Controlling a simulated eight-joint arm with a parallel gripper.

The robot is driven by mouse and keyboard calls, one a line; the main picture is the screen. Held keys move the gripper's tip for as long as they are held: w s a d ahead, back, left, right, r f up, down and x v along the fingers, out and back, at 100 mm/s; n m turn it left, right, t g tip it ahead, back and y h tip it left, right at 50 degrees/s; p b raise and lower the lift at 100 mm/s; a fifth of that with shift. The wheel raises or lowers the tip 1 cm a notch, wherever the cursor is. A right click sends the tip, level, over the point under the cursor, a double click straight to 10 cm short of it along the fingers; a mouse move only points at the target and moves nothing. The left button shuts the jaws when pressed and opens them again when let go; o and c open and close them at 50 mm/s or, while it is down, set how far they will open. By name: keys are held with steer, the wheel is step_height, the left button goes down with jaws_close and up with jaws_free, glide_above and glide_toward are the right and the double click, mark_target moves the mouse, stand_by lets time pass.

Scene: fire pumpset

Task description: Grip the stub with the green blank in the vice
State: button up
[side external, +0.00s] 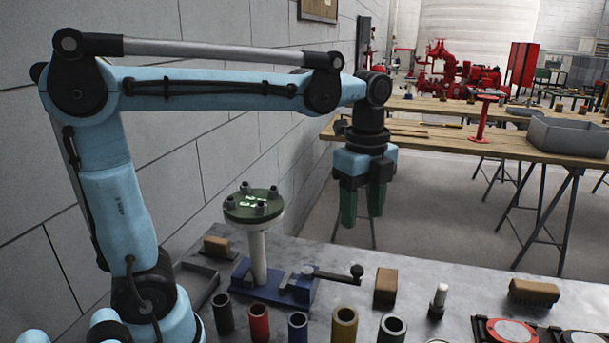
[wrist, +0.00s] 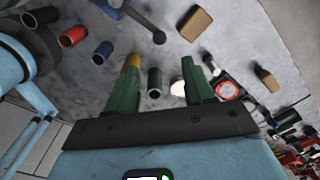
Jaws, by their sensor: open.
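The stub (side external: 259,258) is a pale upright pipe carrying a round dark green blank (side external: 252,208) with several dark bolts on its top. It stands at the blue vice (side external: 300,291) on the grey bench; I cannot tell whether the vice jaws press on it. The vice handle (side external: 335,275) points right and ends in a dark knob, which also shows in the wrist view (wrist: 159,37). My gripper (side external: 362,212) is open and empty, its green fingers pointing down, above and to the right of the vice. In the wrist view its fingers (wrist: 160,68) are apart; the blank is not seen there.
Several short tubes, including a red one (side external: 259,322) and a yellow one (side external: 344,326), line the bench front. A wall stands close behind on the left.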

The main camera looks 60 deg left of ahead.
mark_target(357, 267)
steer(key=shift+m, duration=0.3)
step_height(357, 267, down, 12)
steer(key=shift+w, duration=0.1)
stand_by(0.4)
jaws_close()
stand_by(0.4)
